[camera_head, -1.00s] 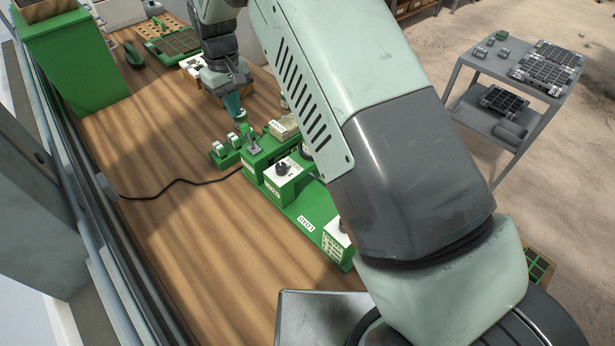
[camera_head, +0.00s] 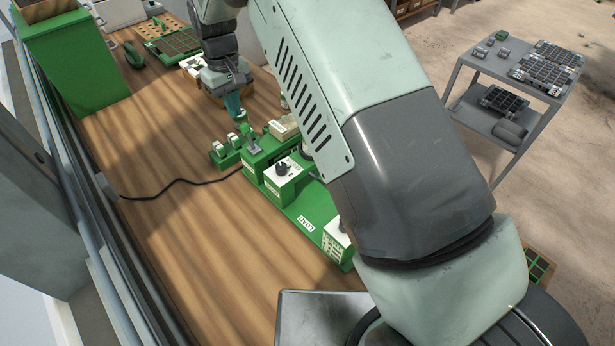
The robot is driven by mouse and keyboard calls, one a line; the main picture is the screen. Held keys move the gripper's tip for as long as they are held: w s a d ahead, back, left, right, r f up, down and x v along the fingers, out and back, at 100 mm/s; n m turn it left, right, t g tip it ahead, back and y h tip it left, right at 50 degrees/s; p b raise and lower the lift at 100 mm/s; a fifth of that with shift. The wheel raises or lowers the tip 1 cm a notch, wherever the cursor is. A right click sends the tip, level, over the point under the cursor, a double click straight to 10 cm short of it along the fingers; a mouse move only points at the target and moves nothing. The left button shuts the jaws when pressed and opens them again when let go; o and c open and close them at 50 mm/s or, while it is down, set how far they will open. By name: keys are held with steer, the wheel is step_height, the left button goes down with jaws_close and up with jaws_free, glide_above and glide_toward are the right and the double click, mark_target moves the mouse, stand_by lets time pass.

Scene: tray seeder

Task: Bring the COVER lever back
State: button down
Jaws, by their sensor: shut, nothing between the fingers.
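The green seeder (camera_head: 318,207) stands on the wooden bench, partly hidden behind my arm. A small green lever-like part (camera_head: 246,131) stands above a grey plate (camera_head: 254,148) near the seeder's far left end. I cannot read a COVER label here, so I cannot tell for sure that this is the COVER lever. My gripper (camera_head: 240,118) is shut, pointing down, with its teal fingertips right at the top of this part. Whether they touch it is too small to tell.
Small green blocks with pale tops (camera_head: 226,150) stand left of the seeder. A knob box (camera_head: 284,172) and a LOAD label (camera_head: 306,223) are nearer. A black cable (camera_head: 178,183) crosses the bench. The bench's left part is clear. A grey cart (camera_head: 500,95) stands at right.

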mark_target(244, 124)
steer(key=shift+f, duration=0.15)
steer(key=shift+f, duration=1.55)
steer(key=shift+s+d, duration=1.1)
steer(key=shift+s, duration=0.05)
steer(key=shift+s+d+f, duration=0.1)
steer(key=shift+f, duration=0.1)
steer(key=shift+s+d, duration=0.55)
steer(key=shift+d, duration=0.05)
steer(key=shift+w+a+r, duration=0.15)
steer(key=shift+r, duration=0.45)
steer(key=shift+w+a+r, duration=0.1)
steer(key=shift+r, duration=0.5)
steer(key=shift+w+a+r, duration=0.15)
steer(key=shift+r, duration=0.45)
steer(key=shift+w+a+r, duration=0.1)
steer(key=shift+r, duration=0.65)
steer(key=shift+w+a+r, duration=0.1)
steer(key=shift+r, duration=0.6)
